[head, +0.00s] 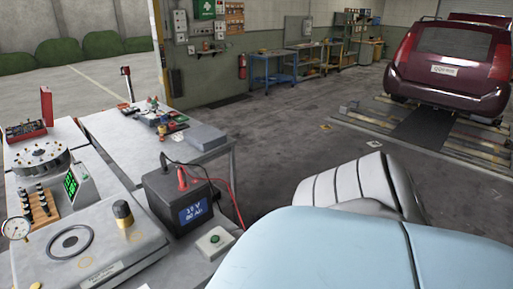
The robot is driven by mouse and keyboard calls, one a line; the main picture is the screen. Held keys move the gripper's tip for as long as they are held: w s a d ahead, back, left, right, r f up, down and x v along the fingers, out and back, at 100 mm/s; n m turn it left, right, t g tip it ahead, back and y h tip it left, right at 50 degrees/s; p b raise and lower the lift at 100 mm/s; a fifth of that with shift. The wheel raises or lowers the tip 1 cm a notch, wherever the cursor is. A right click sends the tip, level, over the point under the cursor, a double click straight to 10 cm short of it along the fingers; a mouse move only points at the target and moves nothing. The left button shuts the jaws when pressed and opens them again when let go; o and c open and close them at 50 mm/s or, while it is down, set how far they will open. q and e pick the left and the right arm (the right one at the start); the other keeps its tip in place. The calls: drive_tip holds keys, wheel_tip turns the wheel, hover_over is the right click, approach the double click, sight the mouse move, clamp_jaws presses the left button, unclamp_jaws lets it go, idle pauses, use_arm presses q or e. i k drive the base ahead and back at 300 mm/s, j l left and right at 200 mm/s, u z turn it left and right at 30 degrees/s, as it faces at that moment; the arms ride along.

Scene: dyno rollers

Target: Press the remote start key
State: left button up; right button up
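A small pale box with a round green button (214,241) sits at the front right corner of the bench, beside the black battery unit; it looks like the start key, though no label is readable. The button's top is uncovered and faces up. Neither of my grippers shows in the head view, so nothing is seen touching the button.
The black unit (185,205) has a blue display and red and black cables. A grey plate device (85,250), a dial gauge (16,228) and other instruments crowd the bench's left. A large light-blue surface (340,250) fills the lower right. A maroon car (450,65) stands behind.

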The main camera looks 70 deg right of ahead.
sight(215, 238)
drive_tip(key=z, duration=1.85)
